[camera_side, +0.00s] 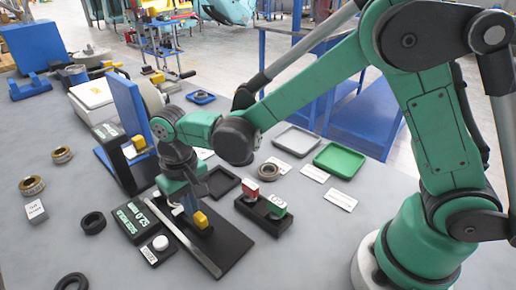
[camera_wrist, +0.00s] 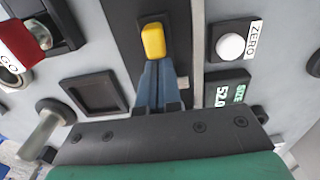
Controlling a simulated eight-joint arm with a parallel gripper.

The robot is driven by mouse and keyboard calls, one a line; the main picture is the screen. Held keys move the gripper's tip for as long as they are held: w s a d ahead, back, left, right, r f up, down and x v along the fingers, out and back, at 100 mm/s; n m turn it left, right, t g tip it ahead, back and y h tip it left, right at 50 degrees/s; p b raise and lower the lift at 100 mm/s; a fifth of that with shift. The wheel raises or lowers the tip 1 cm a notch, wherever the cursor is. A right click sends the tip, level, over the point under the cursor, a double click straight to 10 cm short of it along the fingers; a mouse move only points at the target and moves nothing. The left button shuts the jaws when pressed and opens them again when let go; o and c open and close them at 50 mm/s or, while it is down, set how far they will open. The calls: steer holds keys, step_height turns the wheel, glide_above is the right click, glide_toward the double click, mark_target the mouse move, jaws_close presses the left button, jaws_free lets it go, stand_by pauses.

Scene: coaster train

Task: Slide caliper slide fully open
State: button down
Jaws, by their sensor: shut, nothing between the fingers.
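The caliper is a dark base plate (camera_side: 228,250) with a long metal rail (camera_side: 184,240) along its left side. Its yellow slide knob (camera_side: 201,220) stands up near the middle of the plate. The knob also shows at the top centre of the wrist view (camera_wrist: 153,41). My gripper (camera_side: 190,208) is low over the caliper, just beside the knob. In the wrist view its blue fingers (camera_wrist: 157,66) are together and empty, with their tips right by the knob's near end. I cannot tell whether they touch it. A display (camera_wrist: 226,92) reads about 52.0.
A white zero button (camera_side: 160,243) sits left of the rail. Red and green blocks (camera_side: 264,198) stand on a dark holder at the right. A black square tray (camera_side: 222,182) lies behind the caliper. A tall blue stand (camera_side: 130,115) rises behind my gripper. Green (camera_side: 340,159) and grey trays lie farther right.

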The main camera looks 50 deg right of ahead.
steer(key=shift+s, duration=0.9)
steer(key=shift+r, duration=0.1)
steer(key=shift+w+r, duration=0.15)
steer(key=shift+r, duration=0.8)
steer(key=shift+w+r, duration=0.15)
steer(key=shift+r, duration=0.8)
steer(key=shift+d+r, duration=0.3)
steer(key=s+d+r+t, duration=0.2)
steer(key=s+d+t, duration=0.1)
steer(key=d, duration=0.3)
steer(key=s+d+r+t, duration=0.3)
steer(key=d+t, duration=0.1)
steer(key=d, duration=0.3)
steer(key=shift+s+d+r, duration=0.2)
